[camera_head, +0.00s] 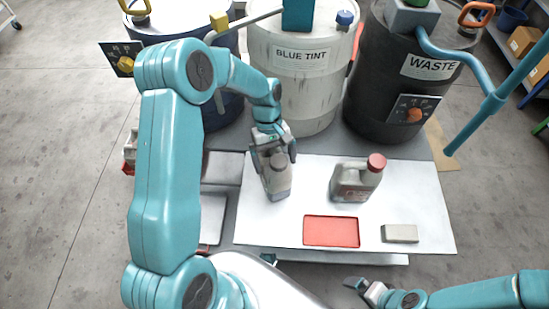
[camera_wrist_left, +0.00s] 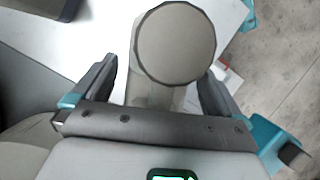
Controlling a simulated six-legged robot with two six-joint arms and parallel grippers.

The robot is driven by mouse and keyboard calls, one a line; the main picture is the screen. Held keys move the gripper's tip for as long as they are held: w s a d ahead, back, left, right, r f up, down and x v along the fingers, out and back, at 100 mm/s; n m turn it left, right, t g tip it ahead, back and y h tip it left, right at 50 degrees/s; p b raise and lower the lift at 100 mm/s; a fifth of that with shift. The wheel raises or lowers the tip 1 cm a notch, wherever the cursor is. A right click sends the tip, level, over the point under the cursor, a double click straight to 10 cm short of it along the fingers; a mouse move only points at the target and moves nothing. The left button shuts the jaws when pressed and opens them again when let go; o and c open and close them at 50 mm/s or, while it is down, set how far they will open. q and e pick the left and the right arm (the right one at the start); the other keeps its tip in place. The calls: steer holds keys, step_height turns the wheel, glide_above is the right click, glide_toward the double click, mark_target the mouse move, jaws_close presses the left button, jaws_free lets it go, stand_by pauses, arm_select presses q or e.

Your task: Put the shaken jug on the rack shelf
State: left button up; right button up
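A grey jug with a grey cap (camera_head: 278,180) stands on the white tabletop. Its round cap (camera_wrist_left: 175,44) fills the upper middle of the left wrist view. My left gripper (camera_head: 272,146) is at this jug from behind, with one finger on each side. In the wrist view my left gripper (camera_wrist_left: 158,85) has its fingers apart, with a gap showing beside the left finger. A second grey jug with a red cap (camera_head: 356,181) stands to the right. My right gripper (camera_head: 366,288) is low at the front, empty; its finger opening is unclear. Nothing shows which jug was shaken.
A red rectangular mat (camera_head: 331,231) and a beige block (camera_head: 400,233) lie on the white table (camera_head: 430,205). Behind stand a BLUE TINT drum (camera_head: 302,85) and a WASTE drum (camera_head: 400,90). Shelving with cardboard boxes (camera_head: 524,41) is at the far right.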

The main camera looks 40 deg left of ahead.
arm_select(q)
steer(key=shift+a+r, duration=0.1)
steer(key=shift+r, duration=0.3)
steer(key=p+v, duration=0.1)
steer(key=v, duration=0.6)
stand_by(0.3)
